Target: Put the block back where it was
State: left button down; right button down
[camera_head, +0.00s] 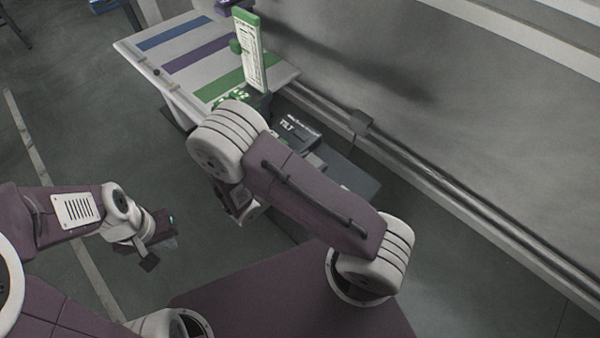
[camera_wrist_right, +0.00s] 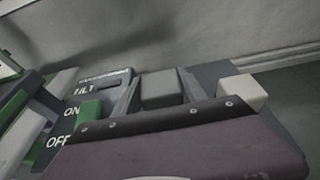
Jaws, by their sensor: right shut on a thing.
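My right gripper (camera_wrist_right: 158,92) is shut on a dark grey block (camera_wrist_right: 164,90), which shows between its two fingers in the right wrist view. It is beside a dark panel (camera_wrist_right: 84,100) lettered TILT, ON and OFF, with a green piece (camera_wrist_right: 90,112) at its near edge. I cannot tell whether the block touches a surface under it. In the head view my right arm hides most of the gripper and the block; the panel (camera_head: 290,127) shows just beyond the arm. My left gripper (camera_head: 156,246) is empty over the floor at the left, its jaws apart.
A white table (camera_head: 182,50) with blue, purple and green stripes stands at the back. A pale block-shaped thing (camera_wrist_right: 243,92) is right of my right gripper. A wall with a rail (camera_head: 430,167) bounds the right.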

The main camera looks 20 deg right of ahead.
jog(key=shift+w+d, duration=0.1)
jog(key=shift+d, duration=0.05)
notch_tip(320, 180, down, 4)
jog(key=b, duration=0.4)
jog(key=shift+f, duration=0.15)
jog(key=shift+r, duration=0.2)
jog(key=shift+f, duration=0.15)
jog(key=c, duration=0.6)
grip_release()
jog(key=shift+c, duration=0.2)
